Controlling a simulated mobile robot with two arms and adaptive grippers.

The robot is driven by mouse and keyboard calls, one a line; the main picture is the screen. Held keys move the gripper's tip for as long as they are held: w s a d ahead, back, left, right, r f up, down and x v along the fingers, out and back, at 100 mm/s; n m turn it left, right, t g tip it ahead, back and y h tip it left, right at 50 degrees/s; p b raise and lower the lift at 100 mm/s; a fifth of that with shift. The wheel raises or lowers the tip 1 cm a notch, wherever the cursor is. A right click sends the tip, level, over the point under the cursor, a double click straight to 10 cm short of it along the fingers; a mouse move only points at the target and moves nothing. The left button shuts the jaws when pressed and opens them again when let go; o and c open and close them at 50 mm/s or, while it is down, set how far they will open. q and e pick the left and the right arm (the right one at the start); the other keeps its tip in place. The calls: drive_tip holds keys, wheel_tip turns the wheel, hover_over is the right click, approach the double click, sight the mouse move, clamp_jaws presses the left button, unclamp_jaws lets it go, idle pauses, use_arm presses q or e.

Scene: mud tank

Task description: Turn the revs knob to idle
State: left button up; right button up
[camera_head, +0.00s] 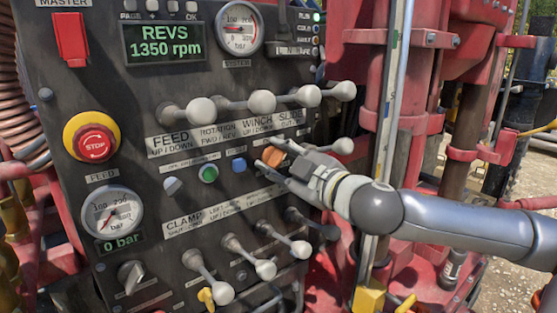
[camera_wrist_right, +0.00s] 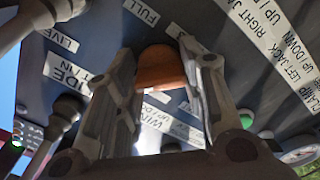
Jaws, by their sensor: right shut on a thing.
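The revs knob appears to be the orange knob (camera_head: 274,157) on the dark control panel, below the upper lever row. My right gripper (camera_head: 268,160) is shut on it, coming in from the right. In the right wrist view the orange knob (camera_wrist_right: 160,68) sits between the two fingers of my right gripper (camera_wrist_right: 160,80). Labels reading "LIVE" and "FULL" show near it there. The display (camera_head: 165,42) at the top of the panel reads REVS 1350 rpm. My left gripper is not in view.
Several grey ball levers (camera_head: 262,102) stick out above the gripper, and more (camera_head: 266,269) below it. A blue button (camera_head: 239,165), a green button (camera_head: 208,174) and a red stop button (camera_head: 95,143) lie to the left. Red posts (camera_head: 402,80) stand to the right.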

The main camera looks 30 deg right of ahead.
drive_tip(key=shift+c, duration=0.6)
drive_tip(key=shift+n, duration=0.4)
drive_tip(key=n+p, duration=0.1)
drive_tip(key=n, duration=0.1)
drive_tip(key=shift+n, duration=0.4)
drive_tip(key=shift+n+p, duration=0.5)
drive_tip(key=shift+n, duration=1.8)
drive_tip(key=o, duration=1)
